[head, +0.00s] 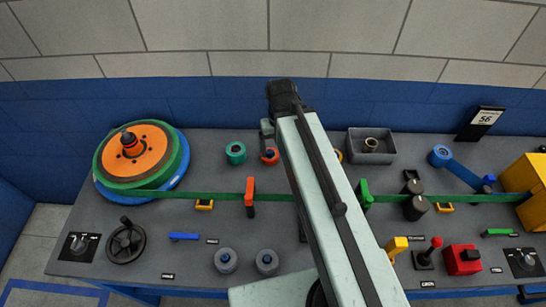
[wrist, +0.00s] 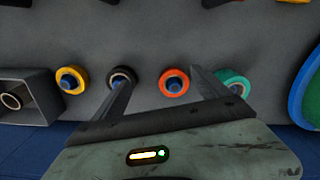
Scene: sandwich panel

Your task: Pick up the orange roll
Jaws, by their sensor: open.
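The orange roll (wrist: 178,72) stands on the grey panel with a blue core showing in its middle. In the wrist view it appears between the two fingers of my gripper (wrist: 162,76), nearer the right finger. My gripper is open and empty; I cannot tell how far above the roll it is. In the head view the orange roll (head: 271,158) shows beside my arm, and part of it is hidden.
A black roll (wrist: 117,74) is just behind the left finger. A teal roll (wrist: 235,78) is partly behind the right finger. A yellow roll (wrist: 72,91) and a grey bin (wrist: 42,91) lie further left. A green belt (head: 220,195) crosses the panel.

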